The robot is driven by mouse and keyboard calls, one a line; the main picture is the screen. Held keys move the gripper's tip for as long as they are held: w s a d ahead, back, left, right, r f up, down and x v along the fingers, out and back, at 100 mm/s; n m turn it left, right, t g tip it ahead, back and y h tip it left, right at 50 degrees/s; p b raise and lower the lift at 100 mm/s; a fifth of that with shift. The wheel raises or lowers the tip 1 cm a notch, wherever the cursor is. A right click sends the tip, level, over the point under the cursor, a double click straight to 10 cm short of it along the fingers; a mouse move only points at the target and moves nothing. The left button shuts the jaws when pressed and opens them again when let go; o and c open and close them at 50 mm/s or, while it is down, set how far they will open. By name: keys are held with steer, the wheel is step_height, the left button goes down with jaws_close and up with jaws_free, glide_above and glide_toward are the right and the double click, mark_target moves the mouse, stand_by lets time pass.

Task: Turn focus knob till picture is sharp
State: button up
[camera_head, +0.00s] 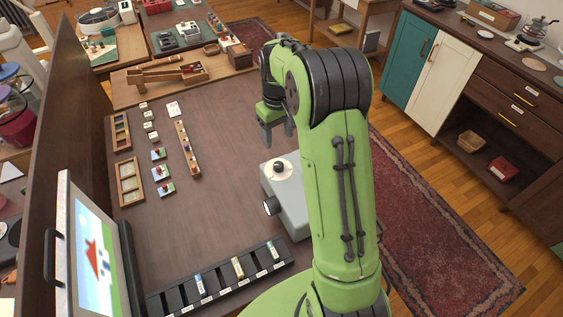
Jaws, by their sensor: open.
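A grey box-shaped projector (291,209) stands on the brown table, partly hidden behind my arm. A dark knob (279,167) sits on a pale round dial on its top. A round lens (269,208) is on its left side. The screen (93,255) at the lower left shows a picture with a red shape, white parts, blue sky and green ground; its edges look soft at this size. My gripper (277,132) points down, open and empty, beyond the knob and apart from it. My arm partly hides one finger.
A dark slotted tray (222,281) with several slides lies in front of the projector. Small picture cards (159,171), wooden frames (130,181) and a wooden strip (187,149) lie at the left. The table between these and the projector is clear.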

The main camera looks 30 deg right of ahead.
mark_target(279, 165)
step_height(279, 165, down, 13)
steer(key=shift+w+d+r+b, duration=0.1)
steer(key=shift+b, duration=0.85)
steer(key=c, duration=1)
steer(key=m, duration=0.3)
steer(key=shift+c, duration=0.2)
steer(key=o, duration=1)
steer(key=shift+o, duration=0.2)
